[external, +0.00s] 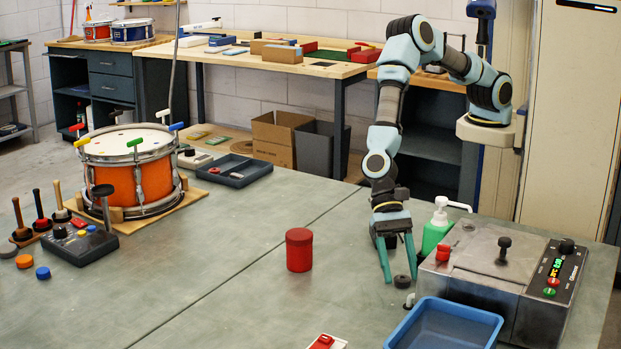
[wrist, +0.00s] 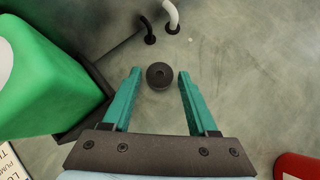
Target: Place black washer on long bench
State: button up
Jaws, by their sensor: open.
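The black washer (external: 402,281) lies flat on the grey-green table near the green bottle. In the wrist view the washer (wrist: 160,76), a thick dark ring with a small hole, shows between my fingertips with a gap on each side. My gripper (external: 399,279) points down with its teal fingers open; in the wrist view it (wrist: 159,72) holds nothing. I cannot tell exactly how high the tips are above the table. The bench with a pale wooden top along the back wall (external: 345,73) appears to be the long bench.
A green pump bottle (external: 435,236) stands right of my gripper, close by in the wrist view (wrist: 45,75). A grey machine (external: 480,268) and blue tray (external: 445,330) are nearby. A red canister (external: 299,250) stands left. Boxes and colored items occupy parts of the back bench.

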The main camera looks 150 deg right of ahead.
grip_shut()
dwell(0.4)
